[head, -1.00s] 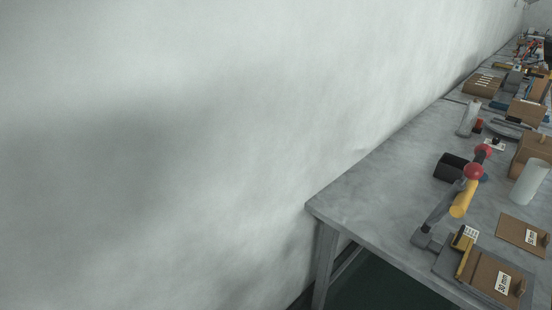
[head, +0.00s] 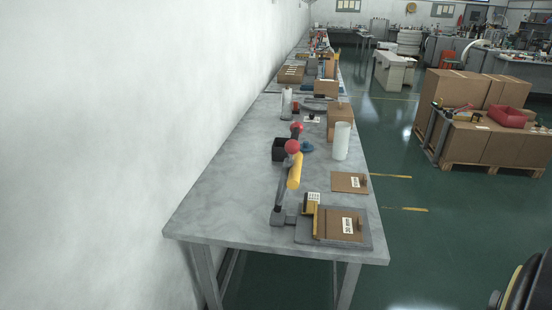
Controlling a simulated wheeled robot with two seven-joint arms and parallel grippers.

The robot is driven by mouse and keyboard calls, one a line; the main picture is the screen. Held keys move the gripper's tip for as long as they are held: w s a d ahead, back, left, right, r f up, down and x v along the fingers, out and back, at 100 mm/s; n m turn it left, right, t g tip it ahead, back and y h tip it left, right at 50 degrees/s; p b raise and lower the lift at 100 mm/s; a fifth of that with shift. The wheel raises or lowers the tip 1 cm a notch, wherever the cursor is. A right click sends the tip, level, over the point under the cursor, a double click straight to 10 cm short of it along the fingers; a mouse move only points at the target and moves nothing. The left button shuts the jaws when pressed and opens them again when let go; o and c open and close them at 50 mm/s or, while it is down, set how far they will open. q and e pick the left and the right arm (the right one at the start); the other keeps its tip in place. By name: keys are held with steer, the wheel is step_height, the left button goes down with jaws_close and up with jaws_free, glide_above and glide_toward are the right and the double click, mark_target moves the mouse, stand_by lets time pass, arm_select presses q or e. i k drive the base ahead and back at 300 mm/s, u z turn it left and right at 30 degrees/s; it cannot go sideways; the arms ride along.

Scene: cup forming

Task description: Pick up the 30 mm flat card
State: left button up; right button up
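Two flat brown cards with white labels lie on the near part of the grey table (head: 220,205). The nearer card (head: 327,226) rests on a grey plate or base (head: 303,233) at the table's near end; its label seems to read 30 mm, though it is small. The other card (head: 341,185) lies flat on the bare tabletop just beyond; its label is too small to read surely. Each has a small brown tab at its right side. Neither of my grippers shows in the head view.
A lever tool with a yellow handle (head: 295,172) and red ball (head: 292,146) stands left of the cards. A white cylinder (head: 341,141), black box (head: 279,150) and brown box (head: 340,118) stand beyond. The table's left side is clear. Boxes on a pallet (head: 484,143) stand at right.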

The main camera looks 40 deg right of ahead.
mark_target(334, 225)
steer(key=z, duration=1.25)
steer(key=k, duration=0.55)
steer(key=u, duration=0.2)
steer(key=i, duration=1.05)
